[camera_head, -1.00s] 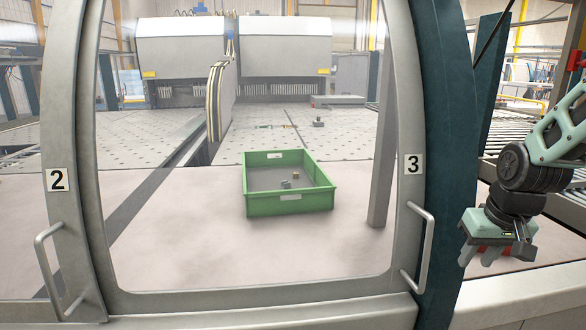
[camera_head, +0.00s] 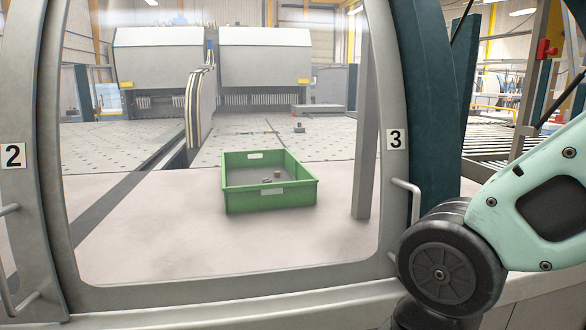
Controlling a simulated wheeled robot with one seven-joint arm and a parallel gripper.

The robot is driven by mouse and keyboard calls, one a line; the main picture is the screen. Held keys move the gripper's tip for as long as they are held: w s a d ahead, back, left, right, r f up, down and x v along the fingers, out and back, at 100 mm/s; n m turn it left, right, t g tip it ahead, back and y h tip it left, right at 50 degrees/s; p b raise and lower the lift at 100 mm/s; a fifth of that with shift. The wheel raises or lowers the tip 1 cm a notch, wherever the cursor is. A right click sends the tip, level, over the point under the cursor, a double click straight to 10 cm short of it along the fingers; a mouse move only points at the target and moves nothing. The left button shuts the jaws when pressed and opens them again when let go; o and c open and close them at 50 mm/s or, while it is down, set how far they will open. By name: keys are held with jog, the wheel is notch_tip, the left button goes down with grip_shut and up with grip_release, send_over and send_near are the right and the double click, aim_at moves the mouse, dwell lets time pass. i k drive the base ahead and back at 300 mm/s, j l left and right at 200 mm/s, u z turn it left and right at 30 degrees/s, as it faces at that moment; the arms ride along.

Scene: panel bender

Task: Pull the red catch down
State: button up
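A small red part (camera_head: 546,50), which looks like the red catch, sits on an upright post at the upper right. It is small in the view, and I cannot tell its exact position or shape. My mint-green arm fills the lower right, with a dark round joint in front of the door frame's right side. My gripper is not in view; the arm runs out of the picture at the bottom and right edges.
A glazed door frame marked 3 (camera_head: 397,139) with a grey handle (camera_head: 406,190) stands ahead, close to my arm. Behind the glass, a green crate (camera_head: 242,201) holds a few small parts. Rollers (camera_head: 490,135) lie at the right beyond a dark teal post (camera_head: 425,75).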

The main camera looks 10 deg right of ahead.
aim_at(548, 49)
jog(key=z, duration=5)
jog(key=i+u, duration=0.5)
jog(key=i+l+u, duration=0.1)
jog(key=i+u, duration=0.35)
jog(key=i+j+u, duration=0.2)
jog(key=i+u, duration=1.1)
jog(key=i, duration=0.55)
jog(key=i+u, duration=0.2)
jog(key=i, duration=0.45)
jog(key=i+l+u, duration=0.15)
jog(key=i, duration=0.55)
jog(key=l, duration=0.1)
